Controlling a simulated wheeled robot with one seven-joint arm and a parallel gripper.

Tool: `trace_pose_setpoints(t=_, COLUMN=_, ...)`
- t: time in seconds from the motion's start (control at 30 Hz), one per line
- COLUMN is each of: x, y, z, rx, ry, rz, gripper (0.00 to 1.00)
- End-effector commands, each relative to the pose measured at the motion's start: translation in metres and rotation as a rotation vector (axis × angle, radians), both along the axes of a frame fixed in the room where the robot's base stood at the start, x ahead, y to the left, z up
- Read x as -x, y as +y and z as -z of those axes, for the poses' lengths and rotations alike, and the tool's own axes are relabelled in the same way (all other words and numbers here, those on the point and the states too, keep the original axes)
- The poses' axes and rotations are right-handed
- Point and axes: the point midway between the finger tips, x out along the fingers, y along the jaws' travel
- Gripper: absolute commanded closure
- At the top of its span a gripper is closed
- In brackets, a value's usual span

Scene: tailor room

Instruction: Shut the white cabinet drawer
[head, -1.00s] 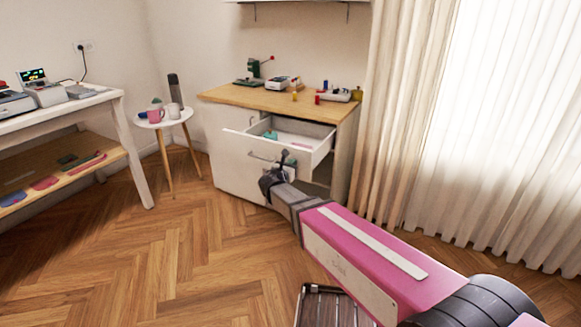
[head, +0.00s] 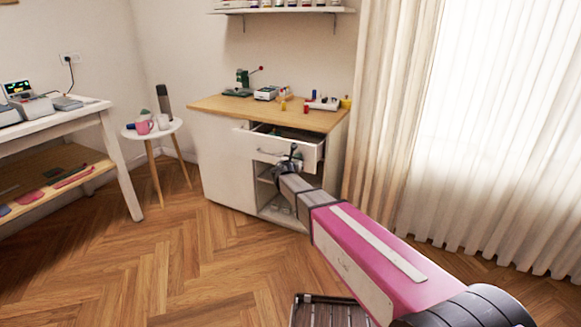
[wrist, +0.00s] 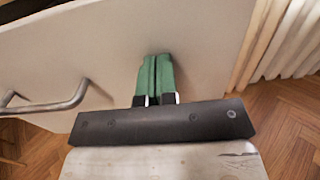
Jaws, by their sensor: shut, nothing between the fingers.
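The white cabinet (head: 224,165) has a wooden top and stands against the back wall. Its top drawer (head: 310,154) is partly pulled out, with a dark gap between its front and the top. In the wrist view the white drawer front (wrist: 100,60) fills most of the picture, with its metal bar handle (wrist: 45,105) at the left. My gripper (wrist: 155,60) has green fingers, closed together and empty. They point at the drawer front, to the right of the handle, and appear at or very near its surface; I cannot tell if they touch. In the head view my arm hides the fingertips.
Small items and a green device (head: 242,80) stand on the cabinet top. A curtain (head: 385,110) hangs close to the cabinet's right.

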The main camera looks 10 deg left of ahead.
Motion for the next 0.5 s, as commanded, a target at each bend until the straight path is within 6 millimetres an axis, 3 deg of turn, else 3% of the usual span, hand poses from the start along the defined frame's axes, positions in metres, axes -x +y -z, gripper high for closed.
trace_pose_setpoints(t=0.03, x=-0.020, y=-0.004, z=0.001, rx=0.000, ry=-0.001, rz=0.002, gripper=1.00)
trace_pose_setpoints(t=0.2, x=-0.063, y=-0.020, z=0.001, rx=0.000, ry=0.000, rz=0.001, gripper=1.00)
trace_pose_setpoints(t=0.5, x=-0.123, y=-0.043, z=0.001, rx=0.000, ry=0.000, rz=0.001, gripper=1.00)
